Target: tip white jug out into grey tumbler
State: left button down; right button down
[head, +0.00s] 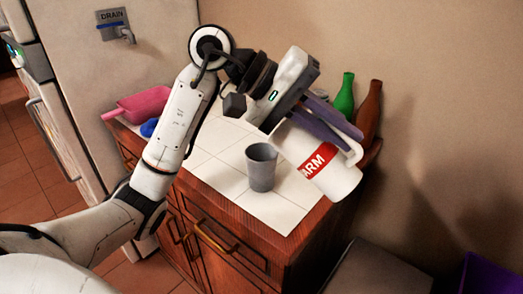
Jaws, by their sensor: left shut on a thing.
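The white jug (333,181) has a red label with white letters that read "ARM". It is tilted, to the right of the tumbler and above the counter's right side. My left gripper (335,128) is shut on the jug, with its fingers at the handle side. The grey tumbler (261,170) stands upright on the white tiled counter top (223,150). The jug's contents cannot be seen. My right gripper is not in view.
A green bottle (344,95) and a brown bottle (369,110) stand behind the jug by the wall. A pink scoop-like thing (147,103) and a blue item (149,128) lie at the counter's left end. Tiles left of the tumbler are clear.

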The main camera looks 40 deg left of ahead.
pick_arm(q)
jog(key=shift+a+r+n+t+h+p, duration=0.2)
jog(key=shift+a+r+h+p, duration=0.15)
jog(key=shift+r+h, duration=0.3)
jog(key=shift+a+r+n+t+h+p, duration=0.1)
jog(key=shift+a+r+n+h+p, duration=0.1)
jog(key=shift+a+r+h, duration=0.4)
jog(key=shift+a+r+b, duration=0.1)
jog(key=shift+a+b, duration=0.05)
jog(key=shift+b, duration=0.45)
jog(key=shift+a+r+h+b, duration=0.35)
jog(key=shift+a+r+b, duration=0.05)
jog(key=shift+a, duration=0.05)
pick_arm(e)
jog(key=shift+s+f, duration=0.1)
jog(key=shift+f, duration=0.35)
pick_arm(q)
jog(key=shift+a+r+b, duration=0.15)
jog(key=shift+a+b, duration=0.2)
jog(key=shift+b, duration=0.05)
jog(key=shift+a+r+h, duration=0.15)
jog(key=shift+r+h, duration=0.05)
jog(key=shift+h, duration=0.1)
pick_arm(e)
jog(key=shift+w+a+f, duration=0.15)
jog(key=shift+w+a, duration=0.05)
